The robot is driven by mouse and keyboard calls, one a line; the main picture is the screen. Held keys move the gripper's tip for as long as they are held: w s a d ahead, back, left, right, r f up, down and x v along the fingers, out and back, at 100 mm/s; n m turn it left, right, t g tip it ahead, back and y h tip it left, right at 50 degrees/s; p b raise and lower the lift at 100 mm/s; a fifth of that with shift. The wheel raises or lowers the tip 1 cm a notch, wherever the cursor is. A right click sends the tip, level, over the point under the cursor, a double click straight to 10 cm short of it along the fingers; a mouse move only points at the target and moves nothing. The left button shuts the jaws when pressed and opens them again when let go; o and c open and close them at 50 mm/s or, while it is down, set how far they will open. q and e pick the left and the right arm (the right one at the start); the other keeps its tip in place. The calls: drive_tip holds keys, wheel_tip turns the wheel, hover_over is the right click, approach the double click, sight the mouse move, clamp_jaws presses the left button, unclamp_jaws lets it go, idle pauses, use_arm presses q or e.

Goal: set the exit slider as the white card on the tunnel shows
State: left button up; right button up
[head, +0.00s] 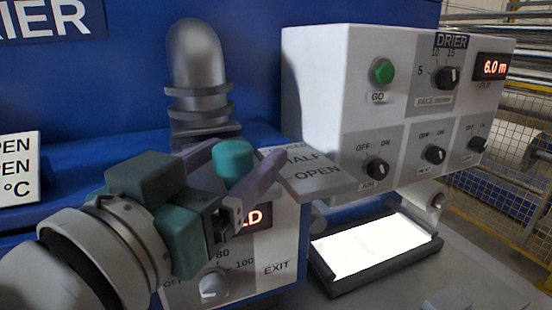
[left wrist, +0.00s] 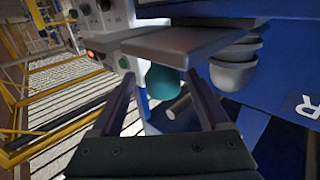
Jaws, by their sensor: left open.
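The exit slider's teal knob (head: 232,158) stands by the left edge of a grey plate (head: 322,186) lettered HALF and OPEN, with a partly covered line above. Which mark the knob is at I cannot tell. My left gripper (head: 240,152) is open, its two fingers spread on either side of the knob, with no clear contact. In the left wrist view the knob (left wrist: 163,82) shows between the fingertips (left wrist: 161,78), below the plate's edge. The white card (head: 18,166) is cut off at the left; two lines end in PEN and one in °C. My right gripper is not in view.
A white control box (head: 400,110) with a green GO button (head: 383,72) and several black dials stands right of the plate. Below it is a lit white panel in a black frame (head: 377,278). A grey ribbed cylinder (head: 198,75) stands behind the knob. An EXIT dial (head: 214,283) sits below my gripper.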

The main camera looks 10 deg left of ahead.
use_arm(q)
drive_tip(key=s+a+b, duration=0.1)
drive_tip(key=s+b, duration=0.1)
drive_tip(key=s, duration=0.7)
drive_tip(key=shift+s+a, duration=0.35)
drive_tip(key=shift+a, duration=0.05)
drive_tip(key=s+a+f+g+y, duration=0.25)
drive_tip(key=s+f+g, duration=0.25)
drive_tip(key=f+g, duration=0.3)
drive_tip(key=s+a+f+g+y, duration=0.1)
drive_tip(key=s+a+f+g, duration=0.35)
drive_tip(key=f, duration=0.55)
wheel_tip(320, 180, up, 32)
drive_tip(key=s+g+p, duration=0.1)
drive_tip(key=s+p, duration=0.1)
drive_tip(key=p, duration=3)
drive_tip(key=shift+d, duration=0.4)
